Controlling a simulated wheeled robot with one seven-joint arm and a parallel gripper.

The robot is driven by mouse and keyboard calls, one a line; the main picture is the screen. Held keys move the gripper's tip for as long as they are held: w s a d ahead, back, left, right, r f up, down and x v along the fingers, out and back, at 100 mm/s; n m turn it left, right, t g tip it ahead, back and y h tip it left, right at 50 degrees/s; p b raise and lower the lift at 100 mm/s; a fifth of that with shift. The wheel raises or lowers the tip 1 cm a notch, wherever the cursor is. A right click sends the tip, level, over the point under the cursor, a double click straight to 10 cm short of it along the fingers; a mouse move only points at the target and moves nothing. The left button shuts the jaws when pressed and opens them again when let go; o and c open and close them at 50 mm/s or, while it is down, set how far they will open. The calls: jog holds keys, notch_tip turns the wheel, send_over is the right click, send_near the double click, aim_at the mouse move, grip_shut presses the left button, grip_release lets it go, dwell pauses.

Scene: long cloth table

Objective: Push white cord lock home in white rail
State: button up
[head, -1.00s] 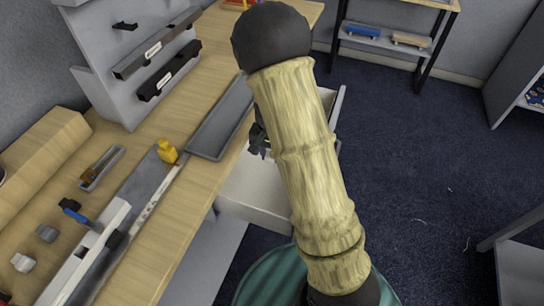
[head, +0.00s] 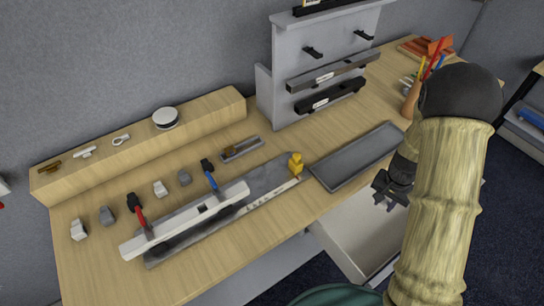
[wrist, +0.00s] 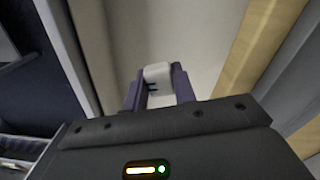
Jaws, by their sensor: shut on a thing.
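The white rail (head: 178,225) lies on the wooden table, with a dark opening in its top and a red-handled and a blue-handled tool across it. My gripper (head: 383,197) is out past the table's front edge, over the open drawer, well to the right of the rail. In the wrist view my gripper (wrist: 157,92) is shut on a small white piece (wrist: 157,72), which looks like the white cord lock. Its lower part is hidden by the gripper body. In the head view the held piece cannot be made out.
The open drawer (head: 345,235) juts out below the table edge. Loose white and grey blocks (head: 106,215) lie behind the rail. A rack (head: 290,70) and wooden ledge (head: 130,150) stand behind.

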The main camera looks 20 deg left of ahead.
aim_at(385, 203)
notch_tip(385, 203, up, 8)
jog(key=n+p, duration=0.3)
jog(key=p, duration=1.1)
jog(key=shift+s+f, duration=0.15)
jog(key=shift+s+n+p, duration=0.1)
jog(key=shift+n+p, duration=0.3)
jog(key=shift+p, duration=0.1)
